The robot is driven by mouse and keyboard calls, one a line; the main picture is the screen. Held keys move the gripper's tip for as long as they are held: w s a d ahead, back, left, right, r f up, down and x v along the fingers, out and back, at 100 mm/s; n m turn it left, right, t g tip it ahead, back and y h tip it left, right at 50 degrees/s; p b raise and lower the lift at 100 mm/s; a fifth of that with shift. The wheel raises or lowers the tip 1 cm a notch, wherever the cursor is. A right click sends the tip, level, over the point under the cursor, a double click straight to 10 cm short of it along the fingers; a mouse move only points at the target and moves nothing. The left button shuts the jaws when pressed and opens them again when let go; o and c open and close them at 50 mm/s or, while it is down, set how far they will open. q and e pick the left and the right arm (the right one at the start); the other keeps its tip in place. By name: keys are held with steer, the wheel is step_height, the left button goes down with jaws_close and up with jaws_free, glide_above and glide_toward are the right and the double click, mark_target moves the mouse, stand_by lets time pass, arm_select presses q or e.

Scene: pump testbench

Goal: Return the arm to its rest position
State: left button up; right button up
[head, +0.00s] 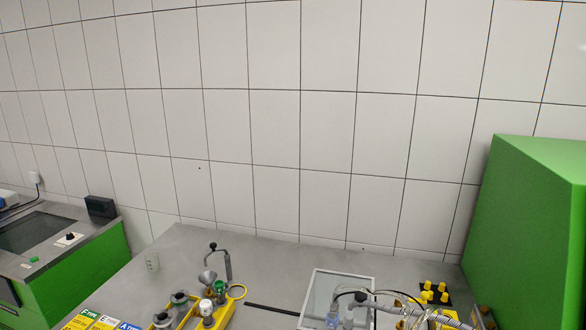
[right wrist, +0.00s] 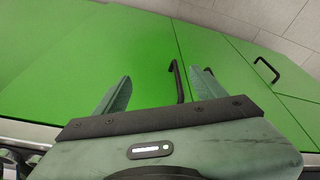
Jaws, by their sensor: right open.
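My right gripper (right wrist: 160,92) shows in the right wrist view, with its two green-grey fingers spread apart and nothing between them. Behind it is a green cabinet front (right wrist: 85,60) with a black handle (right wrist: 177,82) that appears between the fingers. I cannot tell whether the fingers touch the cabinet; they appear apart from it. Neither gripper shows in the head view, and my left gripper is not in view.
In the head view, a grey bench (head: 270,262) carries a yellow tool holder (head: 227,310), a clear-lidded box (head: 340,287), hoses and yellow knobs (head: 428,290). A tall green cabinet (head: 535,225) stands right. A green unit (head: 75,275) stands left.

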step_height(320, 180, down, 16)
steer(key=s+r+b, duration=0.1)
steer(key=s+b, duration=0.1)
steer(key=b, duration=0.1)
steer(key=s+d+f+g+b, duration=0.1)
steer(key=s+f+b, duration=0.1)
steer(key=s+f, duration=0.7)
steer(key=s+d+f+g+b, duration=0.1)
steer(key=s+d+f+b, duration=0.1)
steer(key=s+f, duration=0.7)
step_height(320, 180, down, 8)
steer(key=shift+d+f+b, duration=0.1)
steer(key=shift+d+b, duration=0.05)
steer(key=shift+b, duration=0.25)
